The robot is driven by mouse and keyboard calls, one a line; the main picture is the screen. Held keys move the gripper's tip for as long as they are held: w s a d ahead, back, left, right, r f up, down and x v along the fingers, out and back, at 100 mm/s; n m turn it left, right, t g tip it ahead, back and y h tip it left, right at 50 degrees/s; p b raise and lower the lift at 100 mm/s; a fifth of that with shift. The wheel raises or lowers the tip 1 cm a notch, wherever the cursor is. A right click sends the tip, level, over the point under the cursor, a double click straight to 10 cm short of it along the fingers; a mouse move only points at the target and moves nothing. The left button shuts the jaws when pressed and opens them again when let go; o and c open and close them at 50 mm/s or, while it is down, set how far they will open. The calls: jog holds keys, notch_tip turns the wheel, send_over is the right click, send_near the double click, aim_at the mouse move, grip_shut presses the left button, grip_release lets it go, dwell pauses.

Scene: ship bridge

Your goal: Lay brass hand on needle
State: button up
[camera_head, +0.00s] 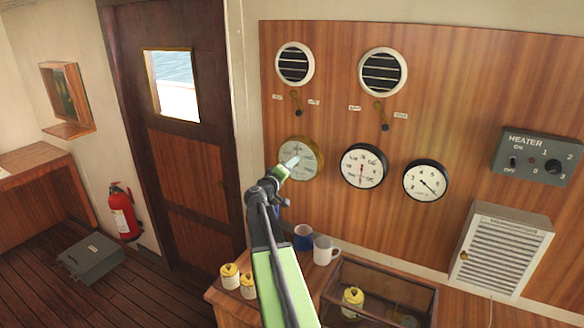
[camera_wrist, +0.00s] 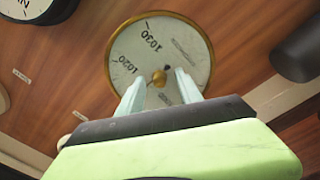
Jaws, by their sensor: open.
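The brass-rimmed barometer (camera_head: 299,158) hangs on the wood panel, left of two black-rimmed dials. In the wrist view its pale dial (camera_wrist: 185,50) appears upside down, with 1020 and 1030 legible. A brass knob (camera_wrist: 159,76) sits at its centre, with a small dark piece beside it that may be part of the needle. The rest of the brass hand and needle is too small or hidden to make out. My gripper (camera_head: 290,163) is in front of the dial. In the wrist view its two pale fingers (camera_wrist: 157,90) are open, spread on either side below the knob, with nothing between them.
A blue mug (camera_head: 303,237), a white mug (camera_head: 325,250) and yellow-topped jars stand on the counter below.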

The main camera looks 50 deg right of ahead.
jog(key=v, duration=1.7)
jog(key=shift+a, duration=0.2)
jog(key=shift+r, duration=0.1)
